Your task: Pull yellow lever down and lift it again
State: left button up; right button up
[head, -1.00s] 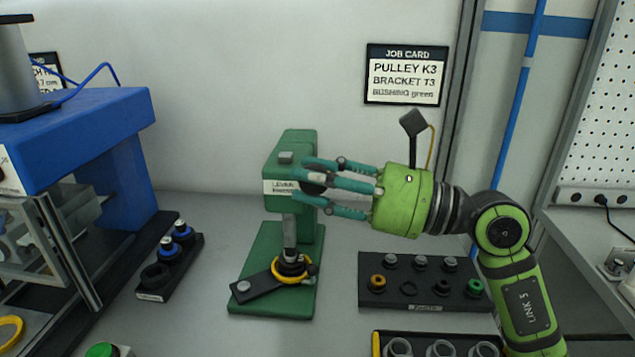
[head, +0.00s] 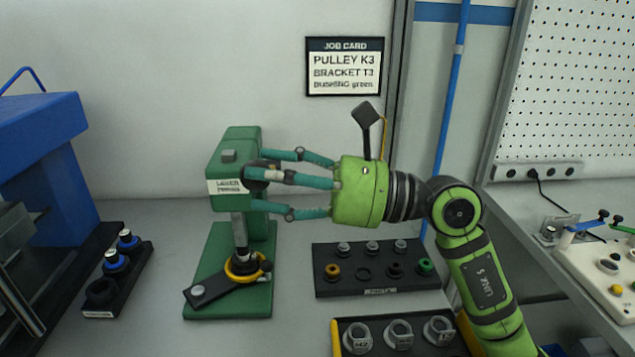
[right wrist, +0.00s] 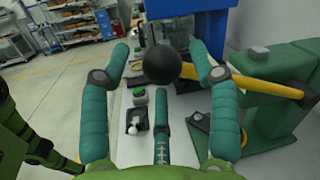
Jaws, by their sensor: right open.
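The green lever press (head: 228,160) stands on the bench in the head view. Its yellow lever (right wrist: 255,84) shows in the right wrist view, running from the press to a black ball knob (right wrist: 162,64). My right gripper (head: 258,179) has its teal fingers spread around the knob, with its arm coming in from the right. In the wrist view the knob lies between the fingertips, and the fingers look apart from it. In the head view the fingers hide most of the lever. My left gripper is out of view.
A black bracket (head: 214,290) and a yellow ring (head: 231,272) sit under the press ram. A parts tray (head: 380,283) and a tray of grey rings (head: 375,325) lie to the right. A blue machine (head: 40,140) stands at the left, with a small black tray (head: 98,312) beside it.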

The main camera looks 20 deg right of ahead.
jog(key=v, duration=1)
jog(key=shift+s, duration=0.2)
